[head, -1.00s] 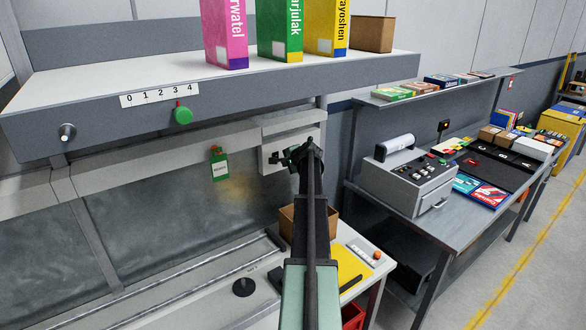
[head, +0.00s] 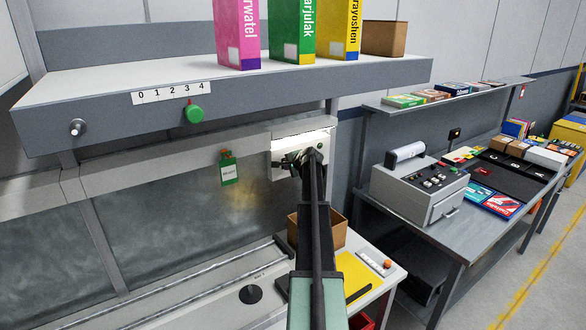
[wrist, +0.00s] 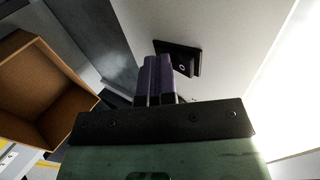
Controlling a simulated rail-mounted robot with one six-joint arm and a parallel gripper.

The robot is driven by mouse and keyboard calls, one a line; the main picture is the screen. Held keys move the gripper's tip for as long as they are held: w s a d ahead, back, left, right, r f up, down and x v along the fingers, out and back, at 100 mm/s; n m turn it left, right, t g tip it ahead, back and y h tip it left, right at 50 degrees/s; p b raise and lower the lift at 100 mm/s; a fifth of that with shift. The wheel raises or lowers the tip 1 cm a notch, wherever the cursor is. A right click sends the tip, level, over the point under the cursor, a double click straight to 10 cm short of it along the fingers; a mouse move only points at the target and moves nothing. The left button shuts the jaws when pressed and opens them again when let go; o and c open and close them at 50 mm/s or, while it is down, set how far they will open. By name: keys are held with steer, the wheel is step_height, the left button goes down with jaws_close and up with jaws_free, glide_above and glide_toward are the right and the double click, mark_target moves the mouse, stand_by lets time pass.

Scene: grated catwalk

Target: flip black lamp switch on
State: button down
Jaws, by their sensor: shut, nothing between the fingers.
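A black switch plate (wrist: 180,58) with a small pale ring mark is mounted on a pale panel in the wrist view. The panel also shows in the head view (head: 284,145), brightly lit along its top. My gripper (wrist: 155,62) has its purple fingers shut together with nothing between them. The fingertips are close to the left lower edge of the switch plate; I cannot tell whether they touch it. In the head view my gripper (head: 292,163) is in front of the panel and partly hidden by my arm, and the switch cannot be made out clearly.
An open cardboard box (head: 331,232) stands below my arm, and shows at left in the wrist view (wrist: 50,85). A shelf (head: 310,75) with boxes overhangs the panel. A green tag (head: 229,170) hangs to the left. A grey control console (head: 420,185) stands on the right bench.

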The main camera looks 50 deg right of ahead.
steer(key=shift+r, duration=0.15)
steer(key=shift+w+a+r+p, duration=0.1)
steer(key=shift+w+r+p, duration=0.05)
steer(key=shift+r+p, duration=0.6)
steer(key=shift+f, duration=0.1)
steer(key=f+p+v, duration=0.1)
steer(key=p+v, duration=0.5)
steer(key=v, duration=0.7)
steer(key=shift+s+a, duration=0.2)
steer(key=shift+s, duration=0.45)
steer(key=shift+r, duration=0.1)
